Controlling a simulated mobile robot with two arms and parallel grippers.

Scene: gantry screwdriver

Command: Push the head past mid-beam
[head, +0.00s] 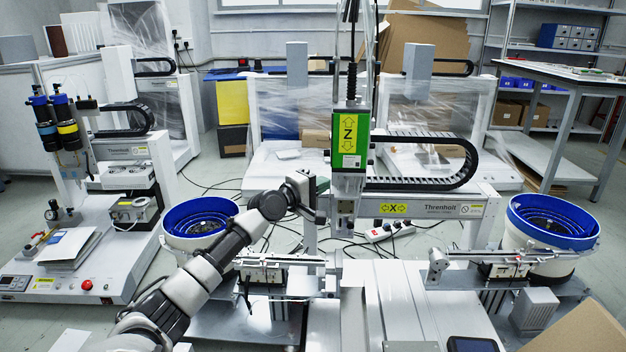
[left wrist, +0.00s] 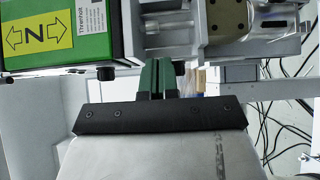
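The screwdriver head (head: 349,140) is a green and silver block with a yellow Z label, near the left end of the gantry beam (head: 440,208). The beam carries a yellow X label and runs to the right. My left gripper (head: 322,200) is at the left side of the head's lower part. In the left wrist view, the gripper's green fingertips (left wrist: 158,70) are close together, with nothing visible between them. They lie at the edge of the head (left wrist: 60,35); whether they touch it I cannot tell. My right gripper is not in view.
A black cable chain (head: 440,183) loops above the beam right of the head. Blue-rimmed feeder bowls stand at left (head: 200,222) and right (head: 552,225). The beam's front face right of the head looks clear.

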